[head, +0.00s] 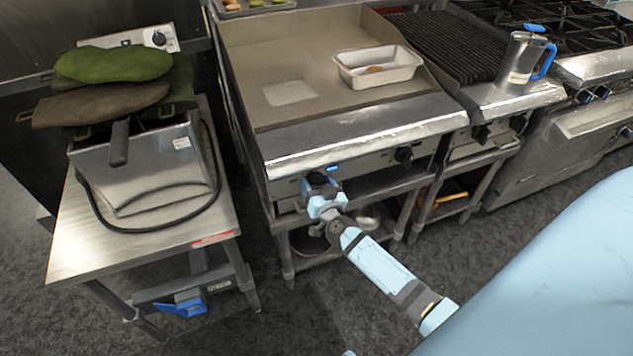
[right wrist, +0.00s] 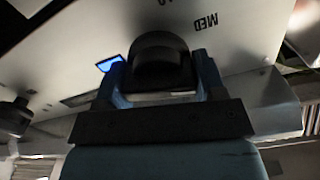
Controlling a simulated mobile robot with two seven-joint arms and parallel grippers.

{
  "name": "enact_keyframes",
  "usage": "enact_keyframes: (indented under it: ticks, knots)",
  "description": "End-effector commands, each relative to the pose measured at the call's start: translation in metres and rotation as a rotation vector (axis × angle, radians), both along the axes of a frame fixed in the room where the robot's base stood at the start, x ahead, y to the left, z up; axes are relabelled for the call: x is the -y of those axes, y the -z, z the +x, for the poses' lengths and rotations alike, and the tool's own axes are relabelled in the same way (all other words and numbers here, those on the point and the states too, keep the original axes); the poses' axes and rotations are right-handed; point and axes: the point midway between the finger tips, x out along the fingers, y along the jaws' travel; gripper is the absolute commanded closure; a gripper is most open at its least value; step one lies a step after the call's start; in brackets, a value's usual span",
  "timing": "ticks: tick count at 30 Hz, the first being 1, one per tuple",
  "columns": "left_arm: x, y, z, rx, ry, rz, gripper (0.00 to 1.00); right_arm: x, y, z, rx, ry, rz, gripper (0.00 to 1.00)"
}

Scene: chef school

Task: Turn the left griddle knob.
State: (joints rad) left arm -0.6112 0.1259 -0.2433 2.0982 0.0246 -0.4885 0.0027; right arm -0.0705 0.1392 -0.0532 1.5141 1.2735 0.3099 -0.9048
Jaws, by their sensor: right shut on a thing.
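The griddle (head: 350,135) has a front panel with two black knobs. The left griddle knob (right wrist: 160,62) fills the middle of the right wrist view, between the two fingers of my right gripper (right wrist: 160,85). The fingers are shut on its sides. In the head view my right gripper (head: 320,190) is at the left part of the front panel and mostly hides this knob. The right griddle knob (head: 403,155) is free; a second knob (right wrist: 14,118) also shows at the left of the right wrist view. My left gripper is not clearly in view.
A white tray (head: 348,62) with food sits on the griddle. A steel table (head: 75,245) with a fryer (head: 165,170) stands at the left. A clear jug with a blue handle (head: 520,60) stands at the right. A lit blue display (right wrist: 108,63) is beside the knob.

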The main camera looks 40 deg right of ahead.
Motion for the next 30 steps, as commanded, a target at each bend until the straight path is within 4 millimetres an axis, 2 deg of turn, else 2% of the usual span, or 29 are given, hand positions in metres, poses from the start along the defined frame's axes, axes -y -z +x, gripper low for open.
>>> enact_keyframes:
  ticks: [30]
  knots:
    - [-0.0012, 0.0014, 0.0022, 0.007, 0.000, 0.003, 0.00, 0.0029, 0.0043, -0.0010, 0.224, 0.001, 0.936, 0.60]
